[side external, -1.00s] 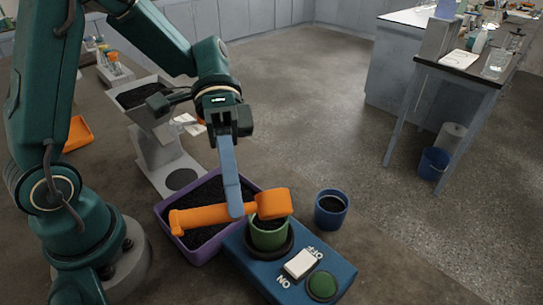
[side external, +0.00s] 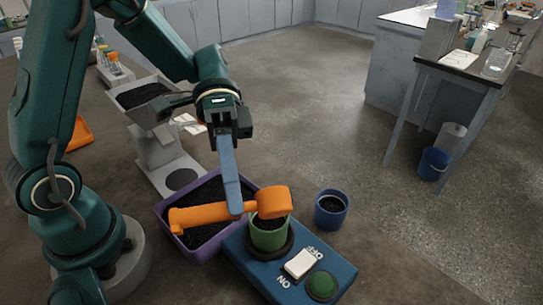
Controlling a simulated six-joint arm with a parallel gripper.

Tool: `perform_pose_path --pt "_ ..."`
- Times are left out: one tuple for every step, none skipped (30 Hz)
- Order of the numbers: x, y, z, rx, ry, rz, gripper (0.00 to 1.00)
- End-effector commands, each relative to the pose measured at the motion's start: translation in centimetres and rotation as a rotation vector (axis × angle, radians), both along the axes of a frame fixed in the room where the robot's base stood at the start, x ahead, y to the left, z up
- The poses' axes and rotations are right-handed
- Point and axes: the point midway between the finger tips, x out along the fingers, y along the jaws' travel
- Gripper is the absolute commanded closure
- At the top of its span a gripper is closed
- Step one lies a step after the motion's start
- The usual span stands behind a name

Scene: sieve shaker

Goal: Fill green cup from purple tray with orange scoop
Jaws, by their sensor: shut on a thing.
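My gripper (side external: 229,180) is shut on the orange scoop (side external: 205,214) by its handle. The scoop lies roughly level, with its head (side external: 274,201) over the green cup (side external: 267,238). The scoop's inside is hidden from this side. Dark granules show in the green cup below the scoop head. The cup stands on a round dark seat on the blue shaker. The purple tray (side external: 163,209) is full of dark granules and sits to the left, under the scoop's handle end.
The blue shaker (side external: 338,268) has a white switch (side external: 300,264) and a green button (side external: 322,286). A blue cup (side external: 331,209) with dark granules stands to the right. A grey hopper stand (side external: 163,157) is behind the tray. An orange tray (side external: 80,135) lies far left.

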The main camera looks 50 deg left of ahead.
Motion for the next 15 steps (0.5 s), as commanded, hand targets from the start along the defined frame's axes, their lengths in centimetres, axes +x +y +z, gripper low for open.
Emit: perform_pose_path --pt "0.00 0.00 0.01 0.000 0.000 0.000 1.00" --pt "0.00 0.00 0.01 0.000 0.000 0.000 1.00" --pt "-0.01 -0.02 0.02 0.003 -0.002 0.000 1.00" --pt "-0.02 -0.04 0.05 0.010 -0.007 -0.001 1.00" --pt "-0.03 -0.07 0.08 0.022 -0.014 -0.001 1.00" --pt "-0.06 -0.13 0.15 0.044 -0.030 -0.003 1.00" --pt "-0.12 -0.19 0.23 0.066 -0.043 -0.004 1.00" --pt "-0.14 -0.24 0.28 0.091 -0.059 -0.005 1.00" --pt "-0.19 -0.33 0.37 0.127 -0.081 -0.005 1.00" --pt "-0.23 -0.41 0.41 0.156 -0.098 -0.006 1.00" --pt "-0.26 -0.45 0.47 0.182 -0.112 -0.005 1.00" --pt "-0.27 -0.50 0.53 0.214 -0.131 -0.004 1.00" --pt "-0.31 -0.57 0.55 0.240 -0.143 -0.005 1.00" --pt "-0.34 -0.60 0.57 0.261 -0.155 -0.006 1.00" --pt "-0.33 -0.63 0.58 0.282 -0.165 -0.004 1.00"
